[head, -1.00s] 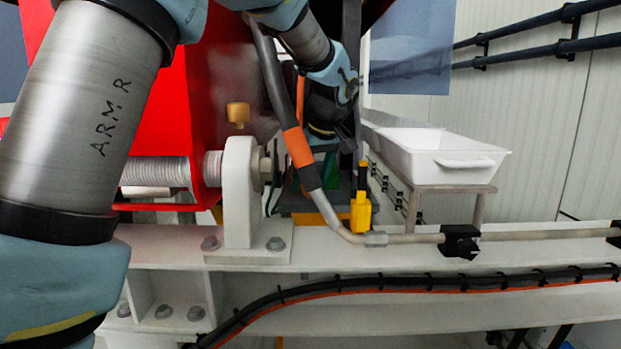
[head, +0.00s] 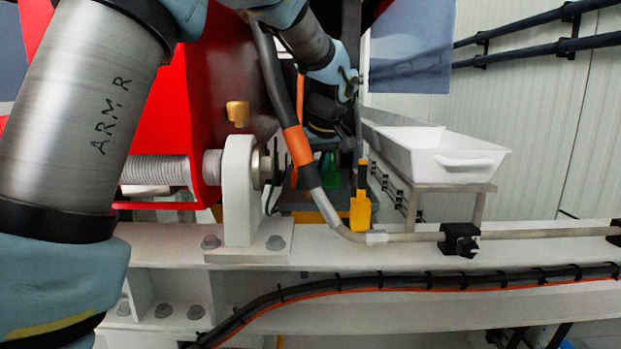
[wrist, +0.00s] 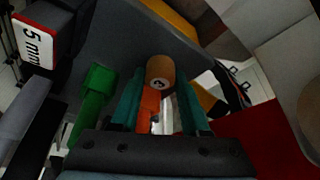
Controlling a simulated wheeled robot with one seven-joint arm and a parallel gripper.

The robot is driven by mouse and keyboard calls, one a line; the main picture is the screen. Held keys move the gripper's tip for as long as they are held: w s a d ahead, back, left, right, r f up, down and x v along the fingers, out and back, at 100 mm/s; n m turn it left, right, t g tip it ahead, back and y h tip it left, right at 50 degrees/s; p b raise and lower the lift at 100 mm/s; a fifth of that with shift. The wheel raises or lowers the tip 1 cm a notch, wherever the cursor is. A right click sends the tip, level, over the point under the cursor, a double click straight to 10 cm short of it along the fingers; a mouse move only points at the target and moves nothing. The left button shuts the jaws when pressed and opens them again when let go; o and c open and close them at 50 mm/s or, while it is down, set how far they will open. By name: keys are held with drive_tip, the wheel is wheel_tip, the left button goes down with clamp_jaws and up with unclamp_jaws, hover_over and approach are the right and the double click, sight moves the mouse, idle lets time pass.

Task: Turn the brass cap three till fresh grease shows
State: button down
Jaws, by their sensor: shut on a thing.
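The brass cap three (wrist: 160,74) shows in the wrist view as a round brass-coloured cylinder with a dark "3" on its end. An orange strip shows between the fingers, below the cap. I see no fresh grease around the cap. In the head view my gripper is down behind the hose, and its fingers and cap three cannot be made out there.
A hose with an orange band (head: 298,146) crosses in front of my wrist. Another brass cap (head: 237,113) stands above a white bearing block (head: 239,190). A yellow tool (head: 361,208) stands on the beam. A white tray (head: 455,158) is at right. A bright green part (wrist: 93,100) lies left of my fingers.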

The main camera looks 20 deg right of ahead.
drive_tip(key=shift+a+m+h+b, duration=0.1)
drive_tip(key=shift+m+h+b, duration=0.25)
drive_tip(key=shift+m, duration=0.45)
drive_tip(key=shift+m+h, duration=0.55)
drive_tip(key=shift+m, duration=1.05)
drive_tip(key=shift+c, duration=2)
unclamp_jaws()
drive_tip(key=b+v, duration=0.1)
drive_tip(key=v, duration=0.9)
drive_tip(key=shift+r, duration=0.4)
drive_tip(key=shift+s, duration=0.1)
